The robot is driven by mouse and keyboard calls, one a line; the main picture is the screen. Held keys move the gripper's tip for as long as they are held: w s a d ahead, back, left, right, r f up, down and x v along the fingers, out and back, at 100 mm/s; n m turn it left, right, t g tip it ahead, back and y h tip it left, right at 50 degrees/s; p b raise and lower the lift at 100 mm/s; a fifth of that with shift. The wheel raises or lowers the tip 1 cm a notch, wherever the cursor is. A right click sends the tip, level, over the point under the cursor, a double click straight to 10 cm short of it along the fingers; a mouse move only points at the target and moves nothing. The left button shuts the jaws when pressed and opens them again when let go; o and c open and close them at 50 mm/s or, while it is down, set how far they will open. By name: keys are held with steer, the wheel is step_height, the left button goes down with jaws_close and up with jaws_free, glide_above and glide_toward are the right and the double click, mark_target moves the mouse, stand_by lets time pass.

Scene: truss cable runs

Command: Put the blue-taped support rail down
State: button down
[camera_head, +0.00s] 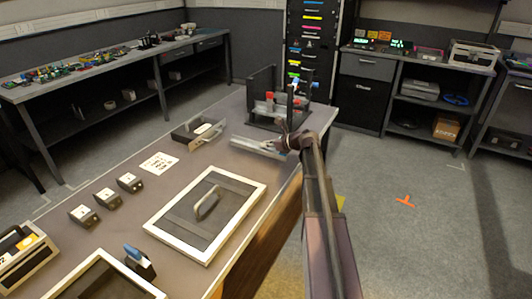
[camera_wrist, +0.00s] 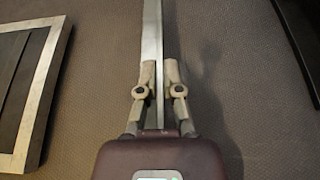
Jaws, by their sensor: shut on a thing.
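The support rail (camera_head: 258,149) is a thin, pale metal bar near the right edge of the brown table, pointing left from my gripper (camera_head: 287,143). In the wrist view the rail (camera_wrist: 152,40) runs lengthwise between the two fingers of my gripper (camera_wrist: 159,72), which is shut on it. The far end of the rail runs out of the top of the wrist view. I cannot make out blue tape clearly. The rail is low over the tabletop (camera_wrist: 225,90); I cannot tell whether it touches it.
A framed panel with a handle (camera_head: 206,246) lies in front of the rail. A grey tray (camera_head: 188,142) and a printed card (camera_head: 159,162) lie to the left. A black fixture with red blocks (camera_head: 262,121) stands behind. Small boxes (camera_head: 130,183) sit farther left.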

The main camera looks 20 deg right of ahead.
mark_target(266, 151)
steer(key=shift+f, duration=0.1)
steer(key=shift+f+b, duration=1.65)
steer(key=shift+b, duration=0.15)
steer(key=shift+f, duration=0.1)
steer(key=c, duration=0.8)
jaws_free()
steer(key=shift+r, duration=0.2)
steer(key=p+v, duration=0.4)
steer(key=v, duration=0.8)
steer(key=shift+p, duration=0.3)
steer(key=shift+r, duration=0.1)
